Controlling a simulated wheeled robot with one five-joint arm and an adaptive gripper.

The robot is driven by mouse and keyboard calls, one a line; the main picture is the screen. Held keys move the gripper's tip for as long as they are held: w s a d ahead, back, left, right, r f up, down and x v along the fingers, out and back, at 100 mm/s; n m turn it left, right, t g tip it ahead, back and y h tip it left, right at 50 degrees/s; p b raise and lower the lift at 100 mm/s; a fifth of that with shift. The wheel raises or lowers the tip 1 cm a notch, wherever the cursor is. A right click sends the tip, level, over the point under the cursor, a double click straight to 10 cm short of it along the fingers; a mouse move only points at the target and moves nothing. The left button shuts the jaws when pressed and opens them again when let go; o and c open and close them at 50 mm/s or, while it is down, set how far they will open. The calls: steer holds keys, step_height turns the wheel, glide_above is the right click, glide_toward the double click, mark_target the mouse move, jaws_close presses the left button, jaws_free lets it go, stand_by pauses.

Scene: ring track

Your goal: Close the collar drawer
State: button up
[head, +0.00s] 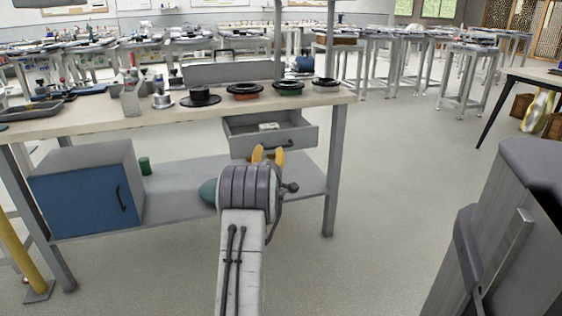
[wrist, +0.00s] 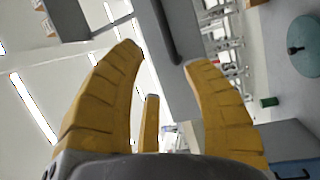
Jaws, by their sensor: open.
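The grey collar drawer (head: 303,136) hangs under the right part of the bench top and is pulled out. A small white item (head: 268,126) lies inside it. Its front panel carries a dark bar handle, partly hidden by my gripper. My gripper (head: 267,153), with yellow fingers, is in front of the drawer front near the handle. In the wrist view, my gripper (wrist: 162,55) has its fingers spread with nothing between them. The grey drawer front (wrist: 182,95) and dark handle (wrist: 165,35) show beyond the fingertips. Whether the fingers touch the drawer I cannot tell.
The bench top (head: 120,118) holds several dark rings, a tray and small fittings. On the lower shelf (head: 180,190) stand a blue-fronted cabinet (head: 85,193), a green can (head: 145,166) and a teal round object (head: 208,191).

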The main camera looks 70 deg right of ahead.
mark_target(281, 146)
steer(key=shift+g+h, duration=0.4)
steer(key=shift+s+d+f+b, duration=0.1)
steer(key=shift+s+d+b, duration=0.1)
steer(key=shift+d+b, duration=1)
steer(key=shift+s+d+b, duration=0.25)
steer(key=shift+d+b, duration=0.55)
steer(key=shift+d, duration=0.75)
steer(key=shift+s+d+f+b, duration=0.1)
steer(key=shift+s+d+b, duration=0.1)
steer(key=shift+d+b, duration=1)
steer(key=shift+d, duration=0.25)
steer(key=shift+c, duration=0.3)
jaws_close()
